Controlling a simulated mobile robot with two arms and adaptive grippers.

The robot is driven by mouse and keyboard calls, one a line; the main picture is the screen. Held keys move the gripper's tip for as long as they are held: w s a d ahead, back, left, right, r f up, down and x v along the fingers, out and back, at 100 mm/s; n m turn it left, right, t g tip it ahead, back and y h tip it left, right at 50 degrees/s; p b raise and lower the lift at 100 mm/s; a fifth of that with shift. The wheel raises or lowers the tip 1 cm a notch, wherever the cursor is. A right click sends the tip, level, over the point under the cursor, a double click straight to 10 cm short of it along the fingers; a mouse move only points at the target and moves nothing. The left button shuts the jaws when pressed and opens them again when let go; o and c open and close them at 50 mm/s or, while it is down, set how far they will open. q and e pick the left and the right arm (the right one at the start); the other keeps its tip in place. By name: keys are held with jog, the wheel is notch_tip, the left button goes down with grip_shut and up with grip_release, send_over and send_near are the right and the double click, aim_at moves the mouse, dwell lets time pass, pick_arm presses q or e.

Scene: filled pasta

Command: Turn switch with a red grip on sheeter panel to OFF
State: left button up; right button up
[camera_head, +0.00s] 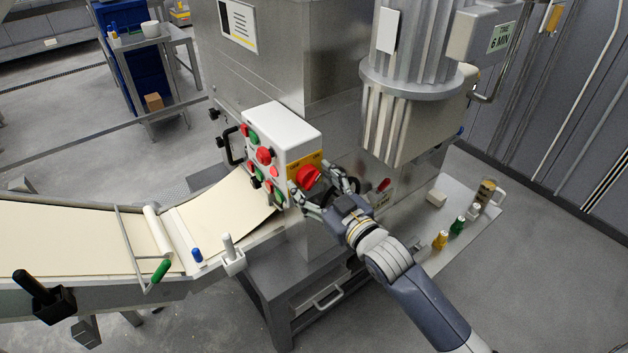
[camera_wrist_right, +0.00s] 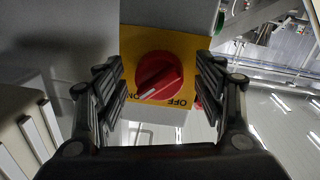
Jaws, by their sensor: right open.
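The switch with a red grip (camera_head: 308,176) sits on a yellow plate (camera_head: 296,167) on the side of the white sheeter panel box (camera_head: 283,128). In the right wrist view the red grip (camera_wrist_right: 159,76) is round, with a white mark at its lower left. The mark points toward the partly hidden "ON" lettering; "OFF" (camera_wrist_right: 181,103) shows at the lower right. My right gripper (camera_head: 322,188) is open, its fingers on either side of the red grip. In the wrist view its fingertips (camera_wrist_right: 160,77) flank the knob with gaps visible on both sides. My left gripper is not in view.
The panel front has several red and green buttons (camera_head: 264,155). A conveyor with a dough sheet (camera_head: 75,235) runs to the left. A ribbed metal housing (camera_head: 405,120) stands right of the panel. Small bottles (camera_head: 457,226) stand on a side shelf at right.

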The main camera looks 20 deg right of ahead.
jog(key=c, duration=1.1)
jog(key=shift+n, duration=0.4)
jog(key=n, duration=0.3)
jog(key=shift+d, duration=0.1)
jog(key=n, duration=0.4)
jog(key=shift+n, duration=0.3)
jog(key=n, duration=0.4)
jog(key=shift+d+n+y, duration=0.1)
jog(key=shift+n+y, duration=0.3)
jog(key=n, duration=0.5)
jog(key=shift+y, duration=0.3)
jog(key=shift+n, duration=0.3)
